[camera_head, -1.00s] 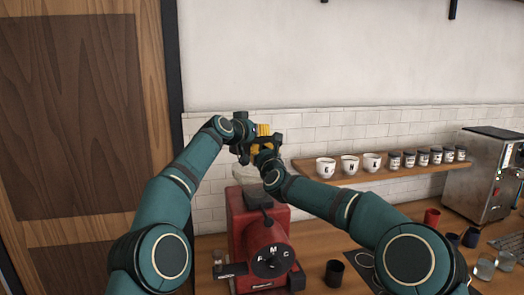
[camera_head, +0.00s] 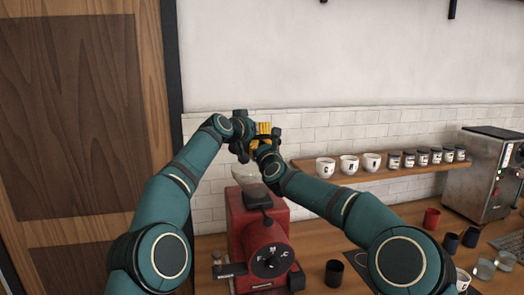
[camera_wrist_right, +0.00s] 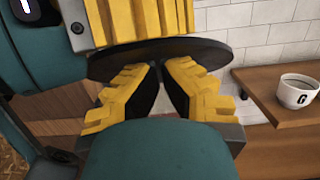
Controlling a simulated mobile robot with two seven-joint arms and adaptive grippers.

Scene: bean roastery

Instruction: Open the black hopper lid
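A red grinder (camera_head: 262,235) stands on the counter with a pale, see-through hopper (camera_head: 246,173) on top. In the right wrist view, the black lid (camera_wrist_right: 215,53) is a thin dark disc seen nearly edge-on. My right gripper (camera_wrist_right: 158,70) has its yellow ribbed fingers shut, with the tips close together at the lid's near rim. My left gripper's yellow finger (camera_wrist_right: 135,20) is above the lid, against its top side; its grip is hidden. In the head view both grippers crowd together above the hopper, and the right one (camera_head: 256,148) covers the lid. Whether the lid is raised cannot be told.
A wooden shelf (camera_head: 400,172) with white cups (camera_head: 348,164) and small jars is to the right. A dark cup (camera_head: 334,272) stands right of the grinder. A red cup (camera_head: 431,218) and a steel machine (camera_head: 485,172) are farther right. The tiled wall is behind.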

